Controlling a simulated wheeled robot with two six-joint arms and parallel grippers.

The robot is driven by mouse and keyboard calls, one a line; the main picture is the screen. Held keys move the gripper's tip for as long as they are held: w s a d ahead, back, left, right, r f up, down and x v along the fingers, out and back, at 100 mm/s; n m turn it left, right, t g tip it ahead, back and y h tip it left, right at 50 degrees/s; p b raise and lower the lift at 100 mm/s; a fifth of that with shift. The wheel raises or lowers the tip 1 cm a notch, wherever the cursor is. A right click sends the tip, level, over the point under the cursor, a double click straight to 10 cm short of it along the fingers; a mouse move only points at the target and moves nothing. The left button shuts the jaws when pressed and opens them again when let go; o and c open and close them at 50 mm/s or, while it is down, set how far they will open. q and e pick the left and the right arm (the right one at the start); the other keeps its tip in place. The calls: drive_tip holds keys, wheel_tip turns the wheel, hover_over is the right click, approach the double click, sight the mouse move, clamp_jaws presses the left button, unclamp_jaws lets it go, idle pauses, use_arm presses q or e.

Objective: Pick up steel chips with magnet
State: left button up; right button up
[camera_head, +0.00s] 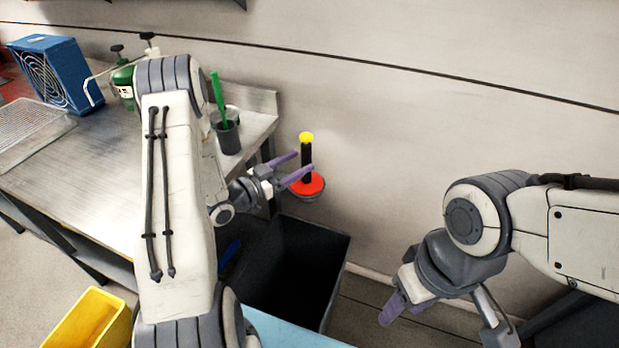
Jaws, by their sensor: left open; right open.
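The magnet (307,184) has a yellow knob, a black handle and a red disc with a grey underside. It is upright in front of the wall, above the back of the dark bin; what supports it is not clear. My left gripper (305,162) is open, its purple fingertips at the magnet's handle; I cannot tell whether they touch it. My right gripper (405,310) is open and points down at the lower right, well apart from the magnet. I cannot make out any steel chips; the bin's inside is too dark.
The dark open bin (342,268) stands below the magnet. A steel workbench (95,165) at left bears a blue fan unit (52,75), a green bottle (124,85) and a dark cup (228,138). A yellow bin (88,322) is at lower left. A light-blue surface (285,335) is at the bottom.

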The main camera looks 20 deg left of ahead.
use_arm(q)
drive_tip(key=x, duration=0.2)
drive_tip(key=p+x, duration=0.1)
drive_tip(key=x, duration=0.3)
drive_tip(key=shift+w+r+p, duration=0.3)
drive_tip(key=shift+d, duration=0.1)
clamp_jaws()
